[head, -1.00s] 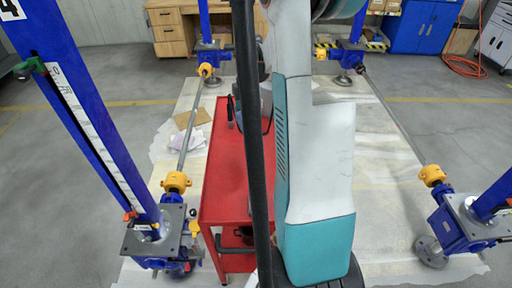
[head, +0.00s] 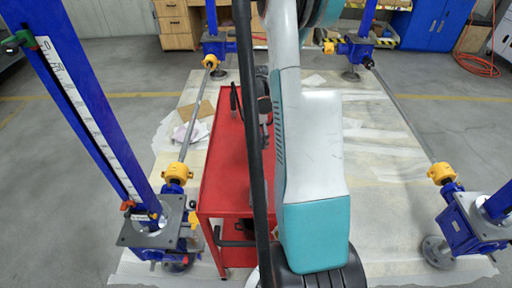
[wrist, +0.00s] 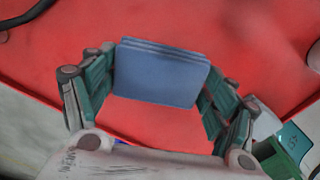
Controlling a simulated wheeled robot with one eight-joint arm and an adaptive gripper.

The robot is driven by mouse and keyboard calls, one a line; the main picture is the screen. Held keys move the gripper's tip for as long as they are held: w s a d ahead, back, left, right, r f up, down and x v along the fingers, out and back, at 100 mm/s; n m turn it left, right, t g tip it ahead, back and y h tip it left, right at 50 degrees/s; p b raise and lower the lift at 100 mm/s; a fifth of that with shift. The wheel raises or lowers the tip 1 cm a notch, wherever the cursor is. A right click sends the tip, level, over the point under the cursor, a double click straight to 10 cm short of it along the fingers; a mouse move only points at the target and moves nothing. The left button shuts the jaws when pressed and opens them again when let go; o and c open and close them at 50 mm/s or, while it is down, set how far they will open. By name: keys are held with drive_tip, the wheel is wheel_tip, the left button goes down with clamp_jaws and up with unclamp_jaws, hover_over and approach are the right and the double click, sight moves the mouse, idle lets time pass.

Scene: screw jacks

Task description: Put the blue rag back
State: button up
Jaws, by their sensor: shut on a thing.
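The blue rag (wrist: 160,75) is a flat, folded, layered blue-grey piece between the fingers of my gripper (wrist: 163,82) in the wrist view. The gripper is shut on it, with a green-and-grey finger at each side. The rag is over the red top of the cart (wrist: 160,128); I cannot tell whether it touches that surface. In the head view my arm hides the gripper and the rag.
The red cart (head: 221,185) stands between blue screw jacks, partly behind my arm. Dark tools (head: 264,108) lie on it. A green-and-white object (wrist: 290,146) shows at the wrist view's lower right. Papers (head: 190,132) lie left of the cart.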

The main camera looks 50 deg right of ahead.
wheel_tip(320, 180, down, 4)
drive_tip(key=shift+f+b, duration=0.2)
drive_tip(key=shift+b, duration=0.55)
drive_tip(key=shift+r, duration=0.1)
drive_tip(key=o, duration=0.5)
drive_tip(key=shift+f, duration=0.2)
drive_tip(key=o, duration=0.4)
drive_tip(key=shift+o, duration=0.2)
drive_tip(key=shift+r, duration=0.1)
wheel_tip(320, 180, up, 12)
drive_tip(key=p, duration=0.4)
drive_tip(key=shift+r+p, duration=0.1)
drive_tip(key=shift+p, duration=0.25)
